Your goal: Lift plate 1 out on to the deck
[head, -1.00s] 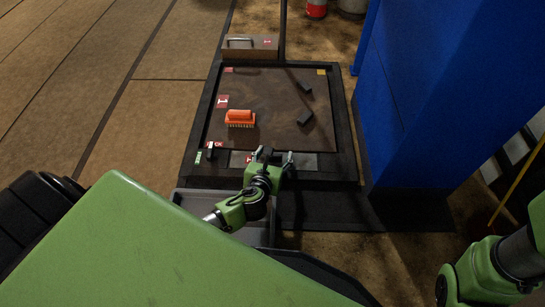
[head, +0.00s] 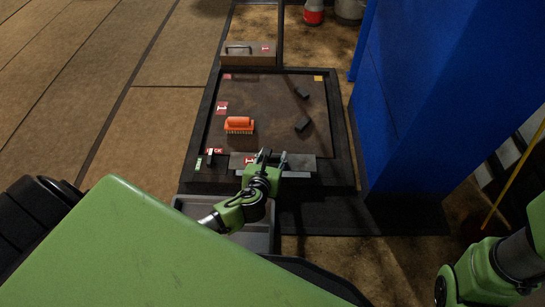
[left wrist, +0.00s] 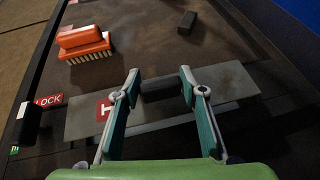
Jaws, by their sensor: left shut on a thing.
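Plate 1 is a flat grey plate (head: 300,162) with a red label, at the front edge of the dark scale deck (head: 265,100). It also shows in the left wrist view (left wrist: 232,82), with its front edge visible and a dark gap beneath it. It looks slightly raised, but the height is hard to tell. My left gripper (head: 272,156) is shut on the plate's dark handle (left wrist: 160,88), with one finger on each side. My right gripper is out of view; only part of that arm shows at the right.
An orange brush (head: 239,125) stands on the deck at left. Two dark blocks (head: 302,125) (head: 302,92) lie at right. A black lever (head: 210,157) by a red LOCK label is at the front left. A grey tray (head: 260,238) sits below. A blue cabinet (head: 430,100) rises right.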

